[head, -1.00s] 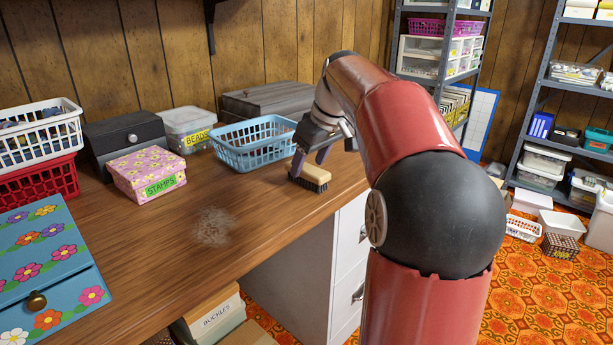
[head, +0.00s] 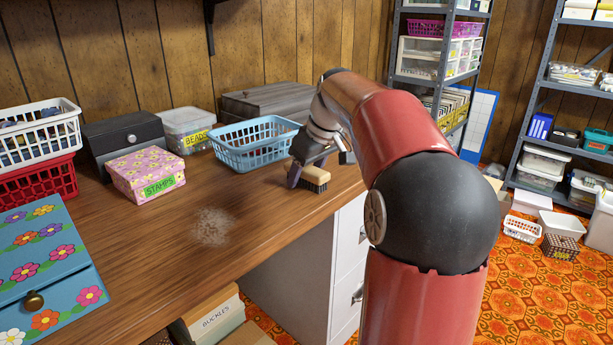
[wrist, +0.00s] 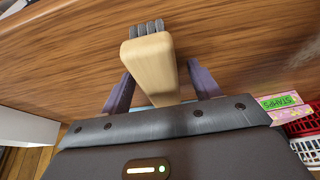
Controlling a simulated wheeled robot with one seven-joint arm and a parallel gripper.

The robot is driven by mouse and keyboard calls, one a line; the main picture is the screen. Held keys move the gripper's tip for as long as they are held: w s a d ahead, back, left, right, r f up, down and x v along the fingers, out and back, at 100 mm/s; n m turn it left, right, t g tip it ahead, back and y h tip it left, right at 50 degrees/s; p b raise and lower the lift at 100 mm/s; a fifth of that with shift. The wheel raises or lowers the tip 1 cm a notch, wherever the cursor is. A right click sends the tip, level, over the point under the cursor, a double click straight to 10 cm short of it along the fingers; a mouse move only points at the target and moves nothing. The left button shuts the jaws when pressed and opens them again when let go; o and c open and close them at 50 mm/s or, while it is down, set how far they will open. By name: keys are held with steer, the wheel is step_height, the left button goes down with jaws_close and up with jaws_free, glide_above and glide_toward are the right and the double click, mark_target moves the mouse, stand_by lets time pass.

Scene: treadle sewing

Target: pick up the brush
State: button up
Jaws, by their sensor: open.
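The brush (head: 314,178) has a pale wooden back and dark bristles. It rests on the wooden desk, right of the blue basket and near the desk's front edge. My gripper (head: 302,172) is low over the desk at the brush, with one finger showing on its left side. In the wrist view the brush's wooden back (wrist: 150,68) lies between the two open fingers of my gripper (wrist: 158,88), with a gap visible beside it. The bristles show at its far end. The far finger is partly hidden in the head view.
A blue basket (head: 255,158) stands close behind and left of the brush. A pink stamps box (head: 146,188), a beads box (head: 188,142) and a grey case (head: 268,101) stand farther back. A dusty patch (head: 212,227) marks the otherwise clear desk (head: 170,265) in front.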

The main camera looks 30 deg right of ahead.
steer(key=c, duration=1.2)
steer(key=shift+o, duration=0.2)
steer(key=shift+r, duration=0.15)
step_height(320, 180, up, 20)
steer(key=p, duration=0.3)
steer(key=shift+p, duration=0.3)
steer(key=shift+r, duration=0.1)
